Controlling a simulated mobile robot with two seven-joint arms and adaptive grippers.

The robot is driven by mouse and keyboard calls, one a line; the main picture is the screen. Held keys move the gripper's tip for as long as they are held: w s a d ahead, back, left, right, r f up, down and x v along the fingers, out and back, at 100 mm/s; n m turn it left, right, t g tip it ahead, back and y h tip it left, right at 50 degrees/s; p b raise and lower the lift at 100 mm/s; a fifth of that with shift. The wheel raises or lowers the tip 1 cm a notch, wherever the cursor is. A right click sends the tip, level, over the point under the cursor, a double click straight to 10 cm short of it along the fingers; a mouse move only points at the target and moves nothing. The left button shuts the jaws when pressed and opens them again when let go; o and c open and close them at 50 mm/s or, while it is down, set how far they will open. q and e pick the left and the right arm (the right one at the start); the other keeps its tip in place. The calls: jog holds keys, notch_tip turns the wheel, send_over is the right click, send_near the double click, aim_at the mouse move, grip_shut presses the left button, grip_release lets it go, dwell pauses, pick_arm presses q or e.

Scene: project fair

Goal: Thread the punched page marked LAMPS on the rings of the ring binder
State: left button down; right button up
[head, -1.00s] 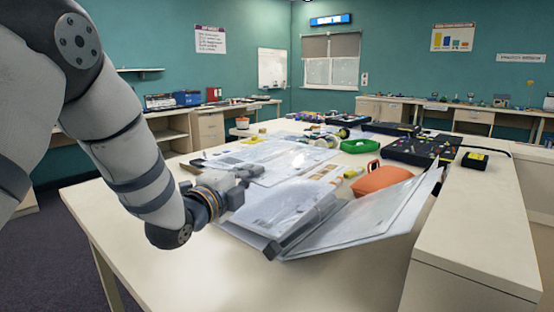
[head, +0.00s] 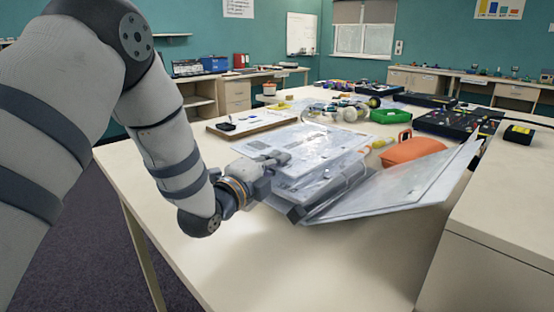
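The open ring binder (head: 395,195) lies on the near table, its right cover tilted up. Its spine and rings lie around the middle, too small to make out clearly. A clear-looking punched page (head: 318,142) with faint print is above the binder's left side, apparently raised; the LAMPS mark is not readable. My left gripper (head: 277,162) is at the page's left edge and appears shut on it; the fingertips are partly hard to tell from the page. I cannot tell whether any ring passes through the holes. My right gripper is out of view.
A brown clipboard (head: 262,127) lies behind left. An orange pouch (head: 412,151), a green tray (head: 391,116) and a black board (head: 452,123) stand behind the binder. A raised cabinet (head: 500,215) borders the right. The table's front left is bare.

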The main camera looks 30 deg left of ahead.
aim_at(277, 182)
pick_arm(q)
jog(key=shift+s+d+f, duration=0.15)
jog(key=shift+d+f, duration=0.1)
jog(key=shift+f, duration=0.15)
dwell(0.9)
jog(key=shift+f, duration=0.3)
dwell(0.4)
jog(key=shift+f, duration=0.9)
dwell(0.6)
